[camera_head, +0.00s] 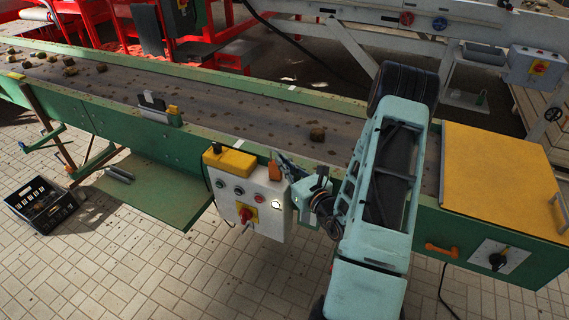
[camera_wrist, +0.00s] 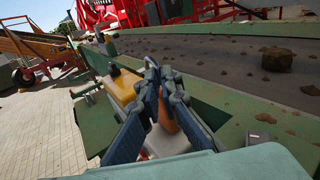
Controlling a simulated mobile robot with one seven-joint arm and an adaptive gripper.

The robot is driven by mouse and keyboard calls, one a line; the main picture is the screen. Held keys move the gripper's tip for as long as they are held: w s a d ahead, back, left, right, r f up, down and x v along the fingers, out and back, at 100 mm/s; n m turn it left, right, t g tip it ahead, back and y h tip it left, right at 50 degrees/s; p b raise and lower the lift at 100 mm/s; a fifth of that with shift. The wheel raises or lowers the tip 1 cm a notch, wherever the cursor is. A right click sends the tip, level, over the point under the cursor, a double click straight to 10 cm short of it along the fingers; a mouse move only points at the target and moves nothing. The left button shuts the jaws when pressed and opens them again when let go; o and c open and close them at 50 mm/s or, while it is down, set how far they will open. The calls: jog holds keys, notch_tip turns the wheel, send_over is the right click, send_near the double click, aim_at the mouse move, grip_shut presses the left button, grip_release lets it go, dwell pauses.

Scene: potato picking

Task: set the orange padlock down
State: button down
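The orange padlock (camera_head: 274,171) is at the top right of the white control box (camera_head: 243,196) in the head view. In the wrist view the orange padlock (camera_wrist: 167,117) shows between the fingers, partly hidden by them. My gripper (camera_head: 285,163) reaches in from the right, its fingers closed around the padlock; the gripper also fills the middle of the wrist view (camera_wrist: 163,95). I cannot tell whether the padlock touches the box top.
A yellow block (camera_head: 230,160) sits on the box top left of the padlock. Behind is the conveyor belt (camera_head: 230,105) with a potato (camera_head: 317,133) and dirt on it, edged by green rails. A yellow panel (camera_head: 495,180) covers the right end.

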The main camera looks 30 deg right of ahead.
jog(key=shift+f+b, duration=0.25)
jog(key=shift+b, duration=0.05)
jog(key=c, duration=2.2)
grip_release()
jog(key=shift+r, duration=0.1)
jog(key=shift+o, duration=0.2)
jog(key=shift+r, duration=0.1)
jog(key=shift+s+r+p, duration=0.1)
jog(key=shift+r+p, duration=0.05)
jog(key=shift+p, duration=0.2)
jog(key=s+b, duration=0.2)
jog(key=s, duration=0.9)
jog(key=shift+s+d+b, duration=0.3)
jog(key=shift+s+d, duration=0.1)
jog(key=shift+d, duration=0.05)
jog(key=shift+r, duration=0.1)
